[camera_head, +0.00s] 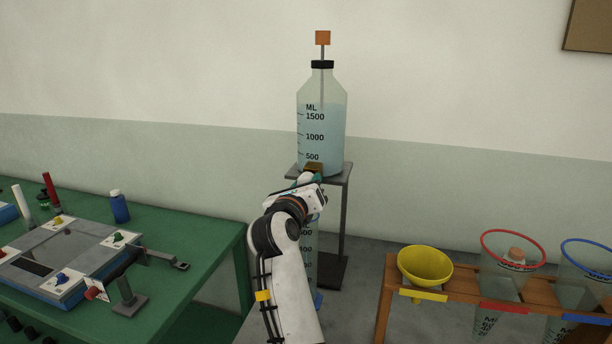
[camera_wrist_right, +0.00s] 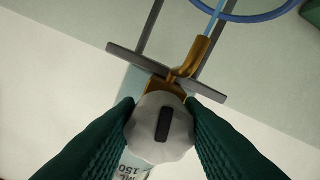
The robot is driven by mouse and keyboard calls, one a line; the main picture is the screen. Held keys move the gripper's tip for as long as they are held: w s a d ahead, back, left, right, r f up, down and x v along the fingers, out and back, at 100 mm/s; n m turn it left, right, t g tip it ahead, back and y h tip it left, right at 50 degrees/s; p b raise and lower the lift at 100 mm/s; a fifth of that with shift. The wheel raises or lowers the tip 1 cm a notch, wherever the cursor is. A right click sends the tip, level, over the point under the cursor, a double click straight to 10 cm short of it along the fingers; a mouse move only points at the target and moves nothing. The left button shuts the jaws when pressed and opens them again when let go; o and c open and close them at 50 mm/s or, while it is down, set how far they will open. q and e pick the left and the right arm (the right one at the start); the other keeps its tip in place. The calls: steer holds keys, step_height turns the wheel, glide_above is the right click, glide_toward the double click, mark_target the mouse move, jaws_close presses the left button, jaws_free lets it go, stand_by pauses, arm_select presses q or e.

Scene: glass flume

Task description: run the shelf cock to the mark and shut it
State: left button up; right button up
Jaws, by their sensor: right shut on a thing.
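A clear bottle (camera_head: 322,92) with a black cap stands on a small grey shelf stand (camera_head: 343,215). Its pale blue water reaches a little above the 1500 line. My right gripper (camera_wrist_right: 163,125) is shut on the round grey-white cock knob (camera_wrist_right: 148,140), which has a black bar lying upright in the wrist view. Behind it a brass spout (camera_wrist_right: 203,55) bends away, and a light blue stream (camera_wrist_right: 214,22) shows at its end. A clear graduated cylinder (camera_head: 308,262) stands below the shelf, mostly hidden by my right arm. Its level cannot be read. My left gripper is out of view.
A green table (camera_head: 200,225) at left holds a grey board device (camera_head: 65,255) and a blue bottle (camera_head: 119,207). At right a wooden rack (camera_head: 460,290) carries a yellow funnel (camera_head: 425,265), a red-rimmed vessel (camera_head: 513,240) and a blue-rimmed vessel (camera_head: 590,250).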

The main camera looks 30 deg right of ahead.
steer(key=n+p, duration=0.1)
steer(key=p, duration=0.1)
steer(key=n+p, duration=0.3)
steer(key=p, duration=0.1)
steer(key=shift+d+r+n, duration=0.1)
steer(key=shift+r+n, duration=0.2)
arm_select(q)
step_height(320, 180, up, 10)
steer(key=p, duration=0.2)
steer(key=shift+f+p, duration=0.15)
steer(key=shift+p, duration=0.2)
arm_select(e)
steer(key=shift+f+n, duration=0.2)
steer(key=shift+n, duration=0.7)
steer(key=o, duration=1)
steer(key=shift+f, duration=0.1)
